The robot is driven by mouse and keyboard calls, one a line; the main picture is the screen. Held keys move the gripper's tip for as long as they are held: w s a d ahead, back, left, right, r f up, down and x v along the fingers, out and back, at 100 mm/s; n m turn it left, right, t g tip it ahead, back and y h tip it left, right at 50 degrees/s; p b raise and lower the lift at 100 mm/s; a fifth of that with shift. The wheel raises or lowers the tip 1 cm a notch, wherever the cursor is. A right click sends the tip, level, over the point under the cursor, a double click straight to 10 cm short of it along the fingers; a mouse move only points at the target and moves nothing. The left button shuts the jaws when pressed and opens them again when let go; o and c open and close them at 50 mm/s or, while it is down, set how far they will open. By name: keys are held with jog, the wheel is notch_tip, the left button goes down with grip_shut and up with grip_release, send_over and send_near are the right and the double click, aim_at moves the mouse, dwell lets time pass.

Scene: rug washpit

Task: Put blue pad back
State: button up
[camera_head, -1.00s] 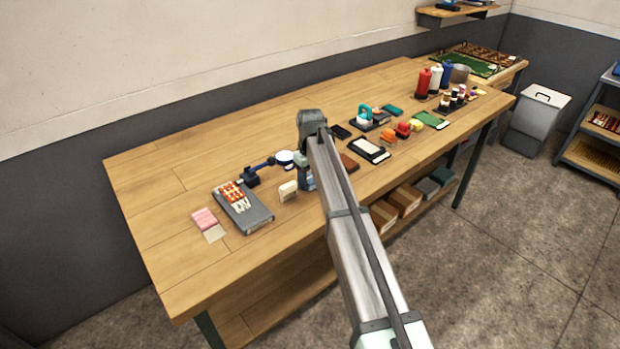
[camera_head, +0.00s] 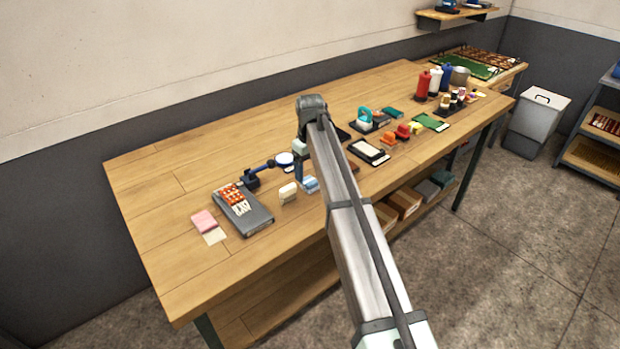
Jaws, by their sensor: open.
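A small light-blue pad (camera_head: 311,184) is on the wooden table near its front edge, just right of a cream block. My gripper (camera_head: 299,175) points down just left of and behind the blue pad, partly hidden by my own arm. Its jaws are open and nothing shows between them. I cannot tell whether a finger touches the pad. No empty place marked for the blue pad can be made out.
Black-framed tray (camera_head: 368,152) and bottles (camera_head: 435,82) stand right.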

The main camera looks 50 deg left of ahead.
aim_at(310, 181)
notch_tip(310, 181, up, 7)
dwell(0.3)
